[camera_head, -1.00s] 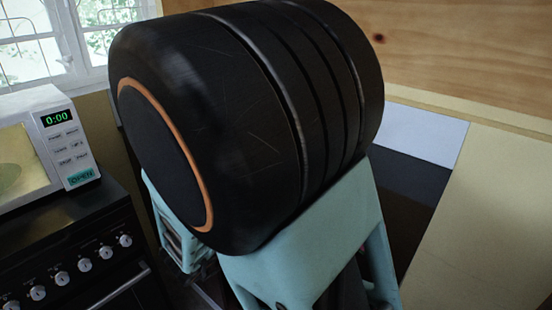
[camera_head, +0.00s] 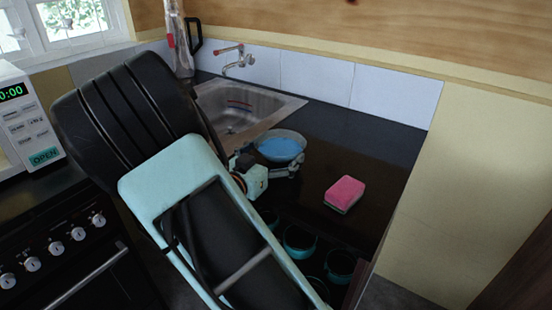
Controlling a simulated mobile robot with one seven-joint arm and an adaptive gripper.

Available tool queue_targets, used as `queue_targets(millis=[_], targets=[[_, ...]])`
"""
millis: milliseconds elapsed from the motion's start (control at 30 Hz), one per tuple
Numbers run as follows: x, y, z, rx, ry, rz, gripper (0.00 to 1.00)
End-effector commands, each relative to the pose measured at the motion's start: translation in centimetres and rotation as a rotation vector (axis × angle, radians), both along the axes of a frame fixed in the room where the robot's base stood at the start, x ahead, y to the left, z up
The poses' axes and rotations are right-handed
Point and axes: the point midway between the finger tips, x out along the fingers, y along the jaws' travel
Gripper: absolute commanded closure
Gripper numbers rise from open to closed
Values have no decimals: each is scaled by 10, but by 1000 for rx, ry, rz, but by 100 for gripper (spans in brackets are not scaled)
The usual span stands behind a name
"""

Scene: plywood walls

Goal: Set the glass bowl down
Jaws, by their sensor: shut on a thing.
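The glass bowl (camera_head: 282,147), clear-rimmed with a blue inside, is over the dark counter (camera_head: 372,143), just right of the sink. My gripper (camera_head: 287,170) is at the bowl's near side, shut on it. The bowl looks about level. I cannot tell whether its base touches the counter; my gripper hides its near lower side. My arm fills much of the left and middle of the view.
A pink sponge (camera_head: 345,192) lies on the counter right of the bowl. The metal sink (camera_head: 238,112) with a tap (camera_head: 238,62) is behind left. Dark round things with teal rims (camera_head: 300,241) are at the near edge. Counter behind the sponge is clear. A microwave (camera_head: 28,130) stands far left.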

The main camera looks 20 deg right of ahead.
Motion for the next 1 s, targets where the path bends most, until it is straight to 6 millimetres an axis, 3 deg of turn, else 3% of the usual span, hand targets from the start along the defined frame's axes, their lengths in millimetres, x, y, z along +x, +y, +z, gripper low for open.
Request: queue_targets(millis=[100, 500, 533, 1000], targets=[[0, 1, -18, -4, 0, 1, 44], [0, 1, -22, -1, -2, 0, 44], [0, 1, -23, 0, 0, 1, 3], [-4, 7, -18, 2, 1, 3, 0]])
